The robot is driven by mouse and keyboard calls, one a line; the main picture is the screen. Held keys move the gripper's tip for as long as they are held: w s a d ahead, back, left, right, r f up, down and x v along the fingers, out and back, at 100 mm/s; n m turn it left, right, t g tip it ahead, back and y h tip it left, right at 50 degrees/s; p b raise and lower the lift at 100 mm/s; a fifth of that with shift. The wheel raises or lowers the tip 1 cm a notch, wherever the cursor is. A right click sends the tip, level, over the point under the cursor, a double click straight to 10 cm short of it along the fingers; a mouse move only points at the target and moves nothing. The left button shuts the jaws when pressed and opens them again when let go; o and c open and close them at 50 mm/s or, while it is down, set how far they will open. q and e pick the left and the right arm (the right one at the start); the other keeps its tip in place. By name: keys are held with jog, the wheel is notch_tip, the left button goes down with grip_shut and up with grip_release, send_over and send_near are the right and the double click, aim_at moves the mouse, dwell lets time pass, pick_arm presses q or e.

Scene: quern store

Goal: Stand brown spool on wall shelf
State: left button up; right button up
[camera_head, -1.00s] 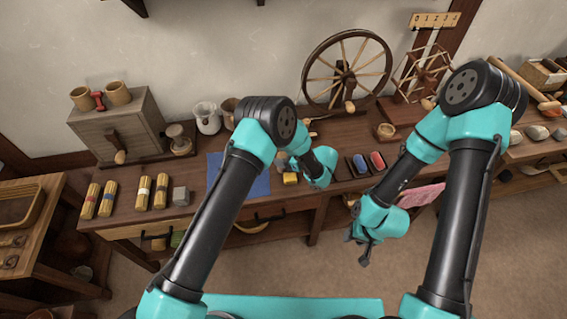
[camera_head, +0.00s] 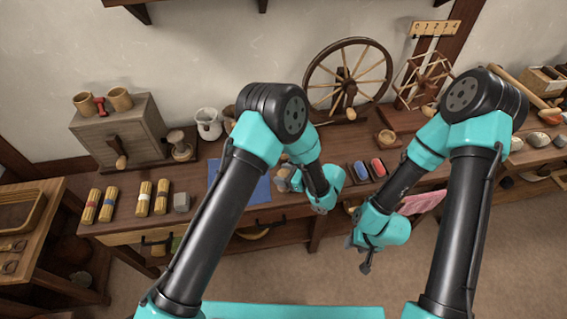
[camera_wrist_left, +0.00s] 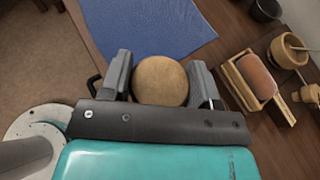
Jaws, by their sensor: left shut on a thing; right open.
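My left gripper (camera_head: 289,178) is over the workbench at the right edge of the blue cloth. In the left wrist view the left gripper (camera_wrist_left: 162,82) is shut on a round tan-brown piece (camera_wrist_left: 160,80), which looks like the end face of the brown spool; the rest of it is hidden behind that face. The wall shelf (camera_head: 130,3) shows only as a dark underside and bracket at the top edge; its upper surface is out of view. My right gripper (camera_head: 365,256) is open and empty, in front of the bench over the floor.
The blue cloth (camera_head: 228,185) lies on the bench (camera_head: 215,222). Left are straw-coloured bundles (camera_head: 162,197), a grey block (camera_head: 181,201) and a box with cups (camera_head: 118,130). A spinning wheel (camera_head: 350,78) stands behind the arms. A blue and a red piece (camera_head: 377,168) lie to the right.

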pick_arm(q)
jog(key=s, duration=0.7)
jog(key=shift+s+d+r, duration=0.15)
jog(key=shift+r, duration=0.2)
